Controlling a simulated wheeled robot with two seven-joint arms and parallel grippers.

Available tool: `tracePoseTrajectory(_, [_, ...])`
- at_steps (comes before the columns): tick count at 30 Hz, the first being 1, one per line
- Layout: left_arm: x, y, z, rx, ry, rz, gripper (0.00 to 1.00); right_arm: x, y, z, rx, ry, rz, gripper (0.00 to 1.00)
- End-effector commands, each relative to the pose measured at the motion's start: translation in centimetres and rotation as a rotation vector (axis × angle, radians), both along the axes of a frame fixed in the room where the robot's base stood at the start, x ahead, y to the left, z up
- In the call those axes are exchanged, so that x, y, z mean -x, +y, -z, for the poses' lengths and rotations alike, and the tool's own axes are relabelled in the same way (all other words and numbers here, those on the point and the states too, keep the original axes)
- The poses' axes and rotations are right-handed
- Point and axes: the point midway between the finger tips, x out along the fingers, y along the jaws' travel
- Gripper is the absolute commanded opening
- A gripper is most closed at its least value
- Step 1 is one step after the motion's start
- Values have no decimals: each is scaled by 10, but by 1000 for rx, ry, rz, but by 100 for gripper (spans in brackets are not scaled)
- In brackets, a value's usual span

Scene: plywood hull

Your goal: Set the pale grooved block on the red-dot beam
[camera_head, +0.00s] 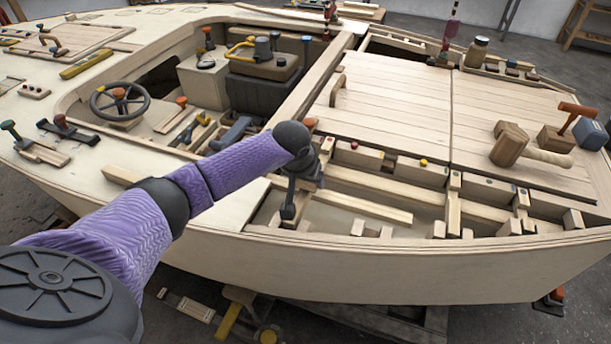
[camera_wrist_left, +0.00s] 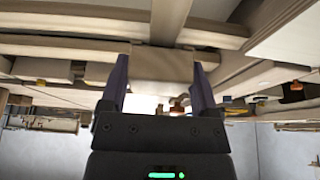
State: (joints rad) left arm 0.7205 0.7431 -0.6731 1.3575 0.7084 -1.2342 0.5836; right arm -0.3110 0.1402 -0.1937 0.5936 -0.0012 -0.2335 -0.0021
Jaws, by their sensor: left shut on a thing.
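My left gripper (camera_head: 288,212) points down at the left end of the open framed bay in the hull. In the left wrist view, the gripper (camera_wrist_left: 160,85) is shut on a pale block (camera_wrist_left: 162,66), which sits between its two dark fingers. In the head view I cannot make out the block; the gripper and arm appear to hide it. The red-dot beam (camera_head: 358,156) is a short pale piece with a red dot on top, to the right of and beyond the gripper. Whether the held block touches any framing is unclear. My right gripper is not in view.
Beams with a yellow dot (camera_head: 423,163) and a green dot (camera_head: 489,182) stand farther right. A wooden mallet (camera_head: 510,144) lies on the planked deck (camera_head: 390,100). A steering wheel (camera_head: 119,101) and a seat (camera_head: 264,68) are at left. The hull's near rim (camera_head: 400,241) edges the bay.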

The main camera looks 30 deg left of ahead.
Motion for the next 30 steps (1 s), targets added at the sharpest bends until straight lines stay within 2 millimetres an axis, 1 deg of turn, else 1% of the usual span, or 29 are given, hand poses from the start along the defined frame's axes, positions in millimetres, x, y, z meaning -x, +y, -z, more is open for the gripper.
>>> tracePoseTrajectory(8, [0, 0, 6, 0, 0, 0, 21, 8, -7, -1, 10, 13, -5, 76])
tracePoseTrajectory(9, [0, 0, 6, 0, -1, 0, 81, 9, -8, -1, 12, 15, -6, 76])
tracePoseTrajectory(12, [0, 0, 6, 0, -1, 0, 100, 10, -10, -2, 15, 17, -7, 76])
tracePoseTrajectory(20, [0, 0, 6, 0, 0, 0, 100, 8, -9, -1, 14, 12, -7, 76])
tracePoseTrajectory(21, [1, 0, 1, -1, -1, 1, 100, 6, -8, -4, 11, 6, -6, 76])
tracePoseTrajectory(24, [10, -2, -28, -2, -4, 3, 100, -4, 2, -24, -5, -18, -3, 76])
tracePoseTrajectory(27, [20, -5, -54, -1, -5, 2, 100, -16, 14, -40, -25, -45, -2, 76])
tracePoseTrajectory(30, [29, -7, -73, -1, -4, 2, 100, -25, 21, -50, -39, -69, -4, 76])
